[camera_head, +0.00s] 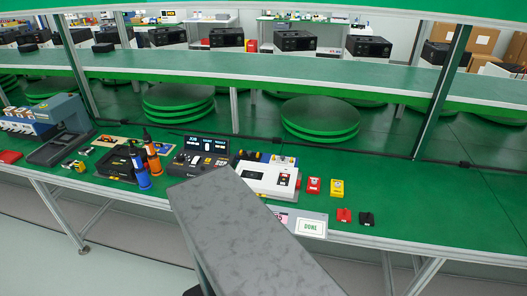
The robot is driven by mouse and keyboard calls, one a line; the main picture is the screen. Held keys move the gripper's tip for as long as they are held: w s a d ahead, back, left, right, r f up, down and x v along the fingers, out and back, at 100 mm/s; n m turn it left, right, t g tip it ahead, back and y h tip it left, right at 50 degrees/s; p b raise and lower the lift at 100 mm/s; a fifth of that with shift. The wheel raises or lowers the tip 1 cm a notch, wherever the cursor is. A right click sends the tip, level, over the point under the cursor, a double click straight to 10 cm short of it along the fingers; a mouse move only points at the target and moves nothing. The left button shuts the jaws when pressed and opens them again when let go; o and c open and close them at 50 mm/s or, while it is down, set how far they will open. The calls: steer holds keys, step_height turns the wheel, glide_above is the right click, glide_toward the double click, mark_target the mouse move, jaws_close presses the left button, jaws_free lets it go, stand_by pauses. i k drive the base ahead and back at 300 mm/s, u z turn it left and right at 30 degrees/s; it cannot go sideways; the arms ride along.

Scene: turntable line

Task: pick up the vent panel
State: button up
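I cannot pick out a vent panel with certainty in the head view. A long grey mottled slab (245,235) fills the lower middle, close to the camera, and hides part of the bench's front edge. I cannot tell whether it is a separate thing or part of my own body. My gripper does not show, so I cannot see whether it is open or holds anything.
A green bench (420,205) runs across the view. On it are a black console (203,157), a white device (267,180), blue bottles (141,174), red and yellow boxes (336,188) and a DONE sign (311,226). Green round turntables (320,118) stand behind. The bench's right end is clear.

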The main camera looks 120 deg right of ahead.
mark_target(248, 156)
steer(key=u, duration=0.05)
steer(key=k, duration=1.2)
steer(key=z, duration=1.3)
steer(key=k, duration=0.9)
steer(key=u, duration=0.05)
